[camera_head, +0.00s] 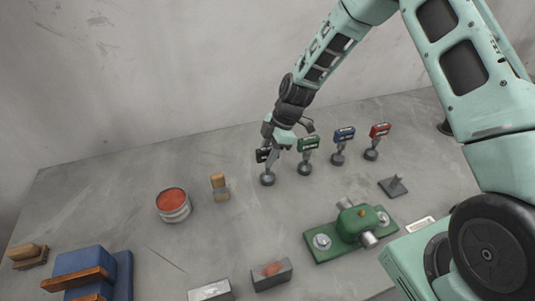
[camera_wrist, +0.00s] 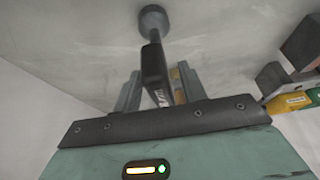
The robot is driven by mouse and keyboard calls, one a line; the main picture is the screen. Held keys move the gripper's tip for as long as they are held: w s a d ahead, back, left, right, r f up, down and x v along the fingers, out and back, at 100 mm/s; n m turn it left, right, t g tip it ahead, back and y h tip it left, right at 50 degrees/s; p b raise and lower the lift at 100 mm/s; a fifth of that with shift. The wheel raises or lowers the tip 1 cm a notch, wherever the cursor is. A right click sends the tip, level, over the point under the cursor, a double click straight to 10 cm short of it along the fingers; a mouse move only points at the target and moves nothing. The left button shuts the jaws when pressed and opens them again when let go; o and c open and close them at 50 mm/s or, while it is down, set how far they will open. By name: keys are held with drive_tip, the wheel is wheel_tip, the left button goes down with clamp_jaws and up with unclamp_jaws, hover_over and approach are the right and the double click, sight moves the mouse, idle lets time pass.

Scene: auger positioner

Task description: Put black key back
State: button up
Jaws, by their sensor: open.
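The black key (camera_head: 262,155) is at the left end of a row of keys, above a grey round-based stand (camera_head: 267,179). It appears upright at the top of this stand, though my gripper partly hides the join. In the wrist view the black key (camera_wrist: 152,72) lies in line with the stand's round base (camera_wrist: 153,20). My gripper (camera_head: 270,148) is at the black key, coming down from above. In the wrist view my gripper (camera_wrist: 160,88) is open, with one finger on each side of the key. I cannot tell whether a finger touches it.
To the right stand the green key (camera_head: 308,144), blue key (camera_head: 344,134) and red key (camera_head: 380,130) on similar stands. A green machine (camera_head: 335,235) is in front. A red-topped can (camera_head: 173,205) and brush (camera_head: 220,187) are left. The table's left back area is clear.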

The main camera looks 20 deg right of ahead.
drive_tip(key=b+v, duration=0.4)
drive_tip(key=v, duration=0.6)
drive_tip(key=s+a+r+m+h, duration=0.2)
drive_tip(key=s+a+r+m, duration=0.3)
drive_tip(key=s+a, duration=0.6)
drive_tip(key=s+d+r+m+h, duration=0.1)
drive_tip(key=s+m, duration=0.4)
drive_tip(key=s, duration=1.6)
drive_tip(key=shift+r+h, duration=0.4)
drive_tip(key=shift+r, duration=0.25)
drive_tip(key=shift+d, duration=0.1)
